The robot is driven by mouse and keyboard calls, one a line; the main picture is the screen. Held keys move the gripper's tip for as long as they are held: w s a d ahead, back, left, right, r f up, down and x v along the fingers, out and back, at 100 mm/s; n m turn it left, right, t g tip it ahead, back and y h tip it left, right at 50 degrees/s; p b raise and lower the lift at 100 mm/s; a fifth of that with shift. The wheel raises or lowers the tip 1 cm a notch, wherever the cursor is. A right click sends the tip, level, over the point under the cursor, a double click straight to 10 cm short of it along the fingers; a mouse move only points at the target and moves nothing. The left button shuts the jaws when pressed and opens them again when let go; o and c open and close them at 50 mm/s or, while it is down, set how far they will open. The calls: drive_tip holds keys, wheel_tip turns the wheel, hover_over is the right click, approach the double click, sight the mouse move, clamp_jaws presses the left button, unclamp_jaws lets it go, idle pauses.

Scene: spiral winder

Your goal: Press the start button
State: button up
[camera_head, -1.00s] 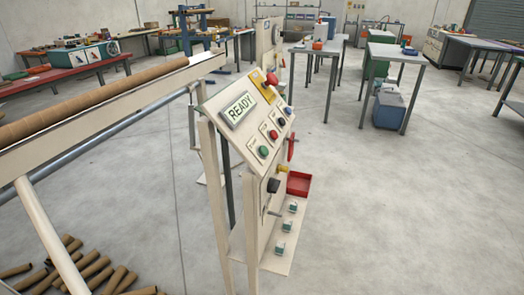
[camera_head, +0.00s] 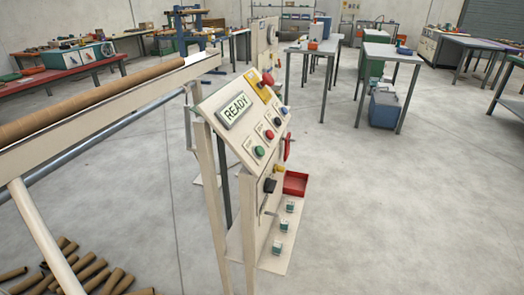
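The control panel (camera_head: 240,138) of the spiral winder stands tilted on cream posts left of the picture's middle. A green button (camera_head: 259,151) sits at its lower edge; the small label beside it is too small to read. Up the same edge follow a red button (camera_head: 269,134), a black button (camera_head: 277,122) and a blue button (camera_head: 284,110). A display (camera_head: 235,111) reads "READY". A large red mushroom button (camera_head: 267,80) sits on a yellow plate at the panel's far end. My gripper is not in view, and nothing covers the buttons.
A rail with a long brown tube (camera_head: 90,101) runs in from the left. Several loose brown tubes (camera_head: 95,272) lie on the floor below. A red tray (camera_head: 295,184) and small green-and-white blocks (camera_head: 284,225) are beside the panel's base. Floor to the right is clear.

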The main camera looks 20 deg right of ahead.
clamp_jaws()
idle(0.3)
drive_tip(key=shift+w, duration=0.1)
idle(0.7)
